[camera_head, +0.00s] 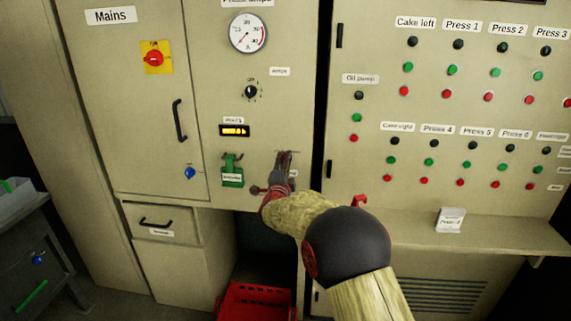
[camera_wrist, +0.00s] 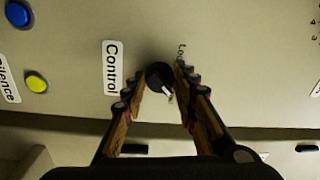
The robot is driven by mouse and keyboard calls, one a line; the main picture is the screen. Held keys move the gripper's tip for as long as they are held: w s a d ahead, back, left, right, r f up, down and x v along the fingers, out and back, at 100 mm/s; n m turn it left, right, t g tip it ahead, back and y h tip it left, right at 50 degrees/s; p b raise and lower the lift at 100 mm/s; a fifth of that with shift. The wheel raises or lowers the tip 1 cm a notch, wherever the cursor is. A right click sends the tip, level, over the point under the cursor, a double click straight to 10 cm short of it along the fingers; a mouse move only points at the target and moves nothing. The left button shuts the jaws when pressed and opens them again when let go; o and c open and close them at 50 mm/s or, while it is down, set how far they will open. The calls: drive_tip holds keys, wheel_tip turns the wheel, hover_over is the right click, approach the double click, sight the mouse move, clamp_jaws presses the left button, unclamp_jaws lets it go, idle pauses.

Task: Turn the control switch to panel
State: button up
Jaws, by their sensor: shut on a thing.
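The control switch (camera_wrist: 158,75) is a round black knob with a white pointer mark, on the beige panel beside the white "Control" label (camera_wrist: 111,80). A small partly covered label starting "Lo" (camera_wrist: 181,50) is printed near the knob. My gripper (camera_wrist: 160,80) has its two fingers on either side of the knob and is shut on it. In the head view my gripper (camera_head: 284,162) is against the lower middle cabinet and hides the switch. No "panel" marking can be read.
A green lever-like part (camera_head: 232,172) is mounted just left of my gripper. The right cabinet has rows of buttons, with a shelf (camera_head: 400,231) below. A red crate (camera_head: 254,300) is on the floor. A blue button (camera_wrist: 18,14) and a yellow button (camera_wrist: 36,82) are left in the wrist view.

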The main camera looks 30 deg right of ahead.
idle(0.4)
drive_tip(key=o, duration=1.2)
drive_tip(key=shift+c, duration=0.2)
drive_tip(key=v, duration=1.2)
drive_tip(key=shift+f, duration=0.1)
